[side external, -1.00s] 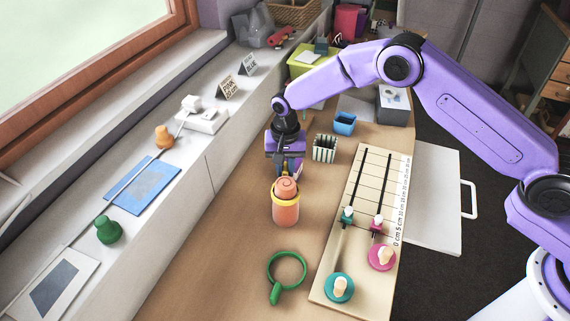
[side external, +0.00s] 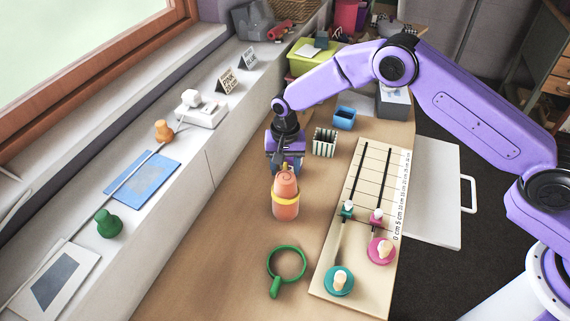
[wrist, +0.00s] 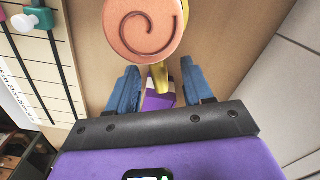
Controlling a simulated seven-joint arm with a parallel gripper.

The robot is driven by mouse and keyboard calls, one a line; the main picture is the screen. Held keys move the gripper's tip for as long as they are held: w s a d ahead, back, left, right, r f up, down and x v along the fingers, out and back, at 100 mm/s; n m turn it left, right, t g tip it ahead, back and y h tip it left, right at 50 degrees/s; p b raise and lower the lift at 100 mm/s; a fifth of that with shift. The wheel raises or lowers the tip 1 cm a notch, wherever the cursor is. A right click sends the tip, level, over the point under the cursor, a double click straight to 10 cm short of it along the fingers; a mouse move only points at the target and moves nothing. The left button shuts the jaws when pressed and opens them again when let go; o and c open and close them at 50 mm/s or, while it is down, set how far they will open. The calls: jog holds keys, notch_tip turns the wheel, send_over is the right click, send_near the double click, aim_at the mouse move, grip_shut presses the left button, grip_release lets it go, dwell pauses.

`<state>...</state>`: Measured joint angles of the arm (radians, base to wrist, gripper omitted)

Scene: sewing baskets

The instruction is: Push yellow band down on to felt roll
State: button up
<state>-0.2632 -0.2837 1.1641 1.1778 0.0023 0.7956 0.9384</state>
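The felt roll (side external: 286,184) is salmon-orange with a spiral top and stands upright on the table. The yellow band (side external: 286,202) circles it a little below the top, with plain roll showing above and below. My gripper (side external: 285,164) is right behind the roll, pointing down. In the wrist view the spiral top of the felt roll (wrist: 145,24) fills the upper middle. Below it, yellow parts of the band (wrist: 160,78) show between the blue fingers of my gripper (wrist: 158,88). The fingers are apart. Whether they touch the band is hidden.
A green ring with a handle (side external: 276,287) lies in front of the roll. A marked board (side external: 340,246) with sliders and knobs is to the right. A striped cup (side external: 324,142) and a blue box (side external: 345,118) stand behind. The table left of the roll is clear.

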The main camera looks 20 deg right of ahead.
notch_tip(320, 180, up, 17)
jog(key=shift+r, duration=0.2)
dwell(0.6)
dwell(0.3)
jog(key=s+d+r+n, duration=0.4)
jog(key=s, duration=0.5)
jog(key=s+d+r+n, duration=0.3)
jog(key=s+d+n, duration=0.15)
jog(key=s, duration=0.55)
jog(key=s+d+f+n, duration=0.1)
jog(key=s+d+n, duration=0.3)
jog(key=s+d, duration=0.3)
jog(key=s+d+n, duration=0.4)
jog(key=s+d, duration=0.4)
jog(key=s, duration=0.4)
jog(key=shift+s+f+n, duration=0.25)
jog(key=shift+f+n, duration=0.1)
jog(key=shift+f, duration=0.05)
